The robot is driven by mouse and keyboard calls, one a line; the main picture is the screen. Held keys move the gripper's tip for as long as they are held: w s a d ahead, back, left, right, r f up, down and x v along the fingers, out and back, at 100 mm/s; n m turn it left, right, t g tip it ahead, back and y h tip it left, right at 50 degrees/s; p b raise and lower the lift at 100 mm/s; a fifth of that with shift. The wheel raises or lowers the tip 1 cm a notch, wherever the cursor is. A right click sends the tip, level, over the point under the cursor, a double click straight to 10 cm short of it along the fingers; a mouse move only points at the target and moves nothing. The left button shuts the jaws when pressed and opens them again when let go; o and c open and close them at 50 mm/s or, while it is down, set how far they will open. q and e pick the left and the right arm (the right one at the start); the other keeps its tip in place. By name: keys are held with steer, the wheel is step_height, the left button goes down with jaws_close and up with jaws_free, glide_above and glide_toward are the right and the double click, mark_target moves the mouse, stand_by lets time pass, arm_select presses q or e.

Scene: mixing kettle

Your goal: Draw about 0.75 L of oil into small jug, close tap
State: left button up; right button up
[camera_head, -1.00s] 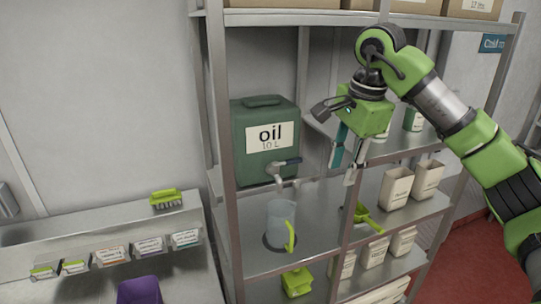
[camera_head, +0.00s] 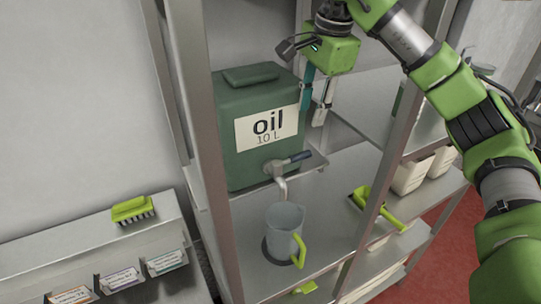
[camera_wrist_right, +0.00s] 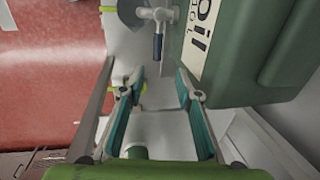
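The green oil container (camera_head: 228,150), labelled "oil 10 L", stands on the shelf. Its metal tap (camera_head: 280,181) points down at the front, with a dark blue-grey handle (camera_head: 298,157) turned to the right. My right gripper (camera_head: 312,115) is empty, beside the container's right side, above the tap handle. In the right wrist view its teal fingers (camera_wrist_right: 160,80) are apart, with the tap handle (camera_wrist_right: 158,47) beyond them. My left gripper is not in view.
Shelf uprights (camera_head: 384,180) stand in front and right of the jug. A green scoop (camera_head: 378,206) lies on the shelf to the right, near white bins (camera_head: 412,175). A green brush (camera_head: 133,209) lies on the left ledge.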

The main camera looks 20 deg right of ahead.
mark_target(302, 154)
steer(key=f, duration=0.4)
steer(key=w+f, duration=0.1)
steer(key=f, duration=0.3)
steer(key=f+b, duration=0.1)
steer(key=f, duration=0.3)
steer(key=shift+w+a+f, duration=0.2)
steer(key=shift+w+f, duration=0.15)
steer(key=shift+w, duration=0.05)
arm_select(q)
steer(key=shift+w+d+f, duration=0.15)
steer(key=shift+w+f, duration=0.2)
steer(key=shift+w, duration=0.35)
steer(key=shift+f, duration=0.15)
arm_select(e)
steer(key=shift+f, duration=0.15)
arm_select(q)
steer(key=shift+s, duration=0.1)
arm_select(e)
jaws_close()
